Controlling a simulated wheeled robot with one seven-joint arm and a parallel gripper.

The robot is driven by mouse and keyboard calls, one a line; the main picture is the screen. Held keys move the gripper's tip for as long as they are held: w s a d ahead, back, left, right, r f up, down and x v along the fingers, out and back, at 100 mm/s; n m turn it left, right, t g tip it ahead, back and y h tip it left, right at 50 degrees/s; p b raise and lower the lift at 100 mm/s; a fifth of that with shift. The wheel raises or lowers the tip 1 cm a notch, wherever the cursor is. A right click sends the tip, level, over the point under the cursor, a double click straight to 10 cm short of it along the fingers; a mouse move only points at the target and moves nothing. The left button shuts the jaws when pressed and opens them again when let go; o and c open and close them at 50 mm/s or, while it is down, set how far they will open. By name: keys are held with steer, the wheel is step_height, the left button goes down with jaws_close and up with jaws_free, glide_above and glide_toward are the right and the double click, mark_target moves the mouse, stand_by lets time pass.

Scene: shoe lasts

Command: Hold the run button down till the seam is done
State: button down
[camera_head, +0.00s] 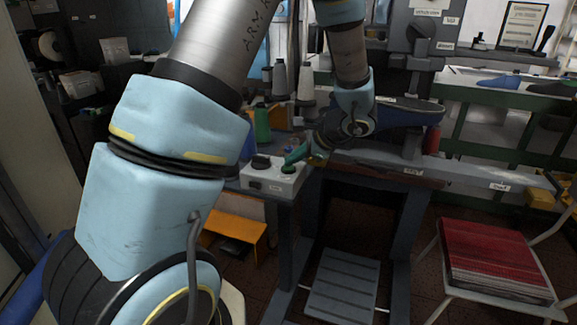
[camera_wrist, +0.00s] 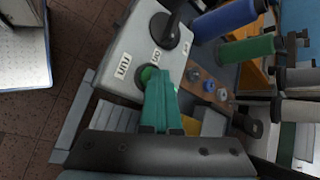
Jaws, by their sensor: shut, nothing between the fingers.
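The control box (camera_head: 272,183) is pale grey and sits at the left end of the sewing machine's bench. It also shows in the wrist view (camera_wrist: 125,40), with a label reading "run" beside a round green button (camera_wrist: 149,73). A black knob (camera_wrist: 166,29) stands farther along the same face. My gripper (camera_wrist: 155,76) has green fingers, shut and empty, with the tips at the button and covering part of it. They appear to touch it; I cannot tell how far it is pressed. In the head view my gripper (camera_head: 291,162) reaches the box from the right.
Thread spools, blue (camera_wrist: 228,17) and green (camera_wrist: 246,50), stand close beside the box. The machine arm (camera_head: 395,110) is to the right. A grey treadle (camera_head: 343,285) is below. A chair with a red cushion (camera_head: 490,260) stands at the right.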

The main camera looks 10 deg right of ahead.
mark_target(293, 168)
steer(key=shift+r, duration=0.15)
stand_by(0.7)
steer(key=shift+r+p, duration=0.6)
steer(key=shift+r, duration=0.2)
steer(key=shift+r+p, duration=1.65)
steer(key=shift+r, duration=0.85)
